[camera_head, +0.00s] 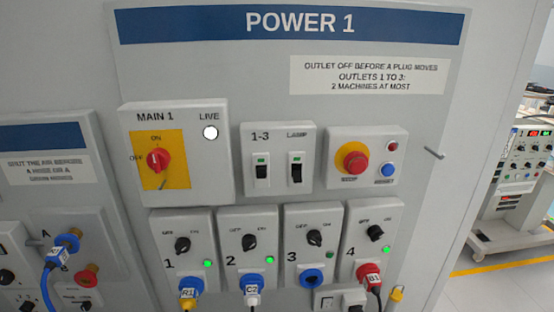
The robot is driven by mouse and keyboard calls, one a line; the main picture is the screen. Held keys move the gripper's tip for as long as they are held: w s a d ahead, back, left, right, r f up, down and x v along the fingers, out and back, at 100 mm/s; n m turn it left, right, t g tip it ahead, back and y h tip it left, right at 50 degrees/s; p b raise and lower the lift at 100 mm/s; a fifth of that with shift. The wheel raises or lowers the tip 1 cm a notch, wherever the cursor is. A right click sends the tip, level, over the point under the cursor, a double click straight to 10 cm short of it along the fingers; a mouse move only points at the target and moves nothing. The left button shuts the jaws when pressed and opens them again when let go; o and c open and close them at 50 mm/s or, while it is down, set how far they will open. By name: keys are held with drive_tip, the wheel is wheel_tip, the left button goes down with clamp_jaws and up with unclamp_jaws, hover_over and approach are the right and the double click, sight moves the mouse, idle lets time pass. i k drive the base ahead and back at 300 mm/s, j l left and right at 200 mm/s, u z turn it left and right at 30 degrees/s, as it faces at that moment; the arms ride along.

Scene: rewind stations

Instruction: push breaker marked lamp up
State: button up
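The breaker marked LAMP (296,170) is the right one of two in a grey box in the middle of the POWER 1 panel. It is black with a small green window above its lever. Its lever is too small here to tell for certain whether it is up or down. The breaker marked 1-3 (261,172) is beside it on the left and also has a green window. My gripper is not in view, and nothing covers the breakers.
The MAIN 1 box (218,160) with a red knob juts out at the left. The red stop button (355,160) is at the right. A peg (434,152) sticks out farther right. Below are outlet boxes; a blue plug (252,286) is in outlet 2.

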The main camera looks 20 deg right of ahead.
sight(297, 178)
drive_tip(key=l+u, duration=0.1)
drive_tip(key=u, duration=0.35)
drive_tip(key=l+u, duration=0.15)
drive_tip(key=u, duration=0.35)
drive_tip(key=l+u, duration=0.15)
drive_tip(key=u, duration=0.3)
drive_tip(key=l+u, duration=0.15)
drive_tip(key=u, duration=0.35)
